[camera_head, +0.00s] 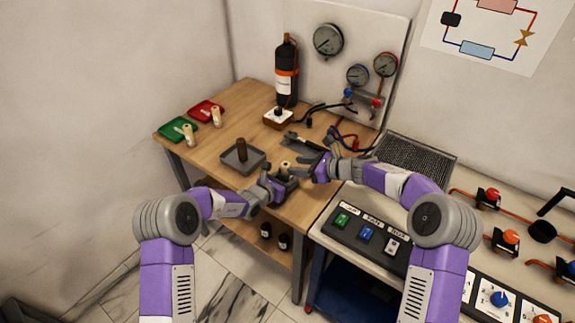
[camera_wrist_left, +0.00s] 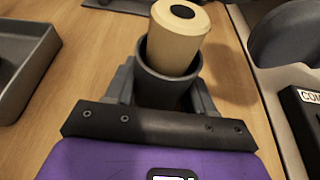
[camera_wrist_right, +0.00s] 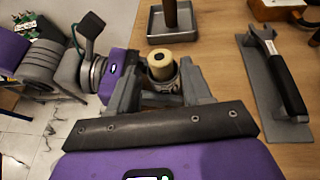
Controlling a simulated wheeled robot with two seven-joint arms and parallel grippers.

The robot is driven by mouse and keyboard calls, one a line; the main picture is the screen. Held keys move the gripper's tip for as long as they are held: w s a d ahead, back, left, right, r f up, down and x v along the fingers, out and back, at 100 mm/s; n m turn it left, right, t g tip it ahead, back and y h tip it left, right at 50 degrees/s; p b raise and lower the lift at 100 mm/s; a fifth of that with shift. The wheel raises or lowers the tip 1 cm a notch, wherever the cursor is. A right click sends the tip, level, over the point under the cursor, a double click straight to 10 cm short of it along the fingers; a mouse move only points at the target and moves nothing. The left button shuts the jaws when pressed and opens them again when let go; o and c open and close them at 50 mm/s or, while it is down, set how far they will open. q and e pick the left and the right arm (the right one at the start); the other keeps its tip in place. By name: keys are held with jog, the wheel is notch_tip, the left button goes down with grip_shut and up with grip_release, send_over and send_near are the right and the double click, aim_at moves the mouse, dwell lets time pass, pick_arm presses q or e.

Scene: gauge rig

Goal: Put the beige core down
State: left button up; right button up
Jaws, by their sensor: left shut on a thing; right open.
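The beige core (camera_head: 285,165) is a pale cylinder with a dark hole in its top. It stands partly inside a dark grey cup (camera_wrist_left: 166,88), its upper part above the rim; it also shows in the left wrist view (camera_wrist_left: 180,40) and the right wrist view (camera_wrist_right: 160,65). My left gripper (camera_head: 277,184) is shut on the cup, low over the table. My right gripper (camera_wrist_right: 165,88) is open, its fingers to either side of the core and cup in its view. Whether it touches them I cannot tell. The core's lower end is hidden in the cup.
A grey square tray (camera_head: 257,165) with a brown cylinder (camera_head: 241,149) stands left of my grippers. Green (camera_head: 172,133) and red (camera_head: 199,110) trays and pale cylinders (camera_head: 189,141) are further left. A black-handled tool (camera_wrist_right: 285,80) lies on the right. Bare wood lies between.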

jog(key=v, duration=0.5)
jog(key=shift+s+d+r, duration=0.1)
jog(key=shift+d, duration=0.1)
pick_arm(q)
jog(key=o, duration=1.3)
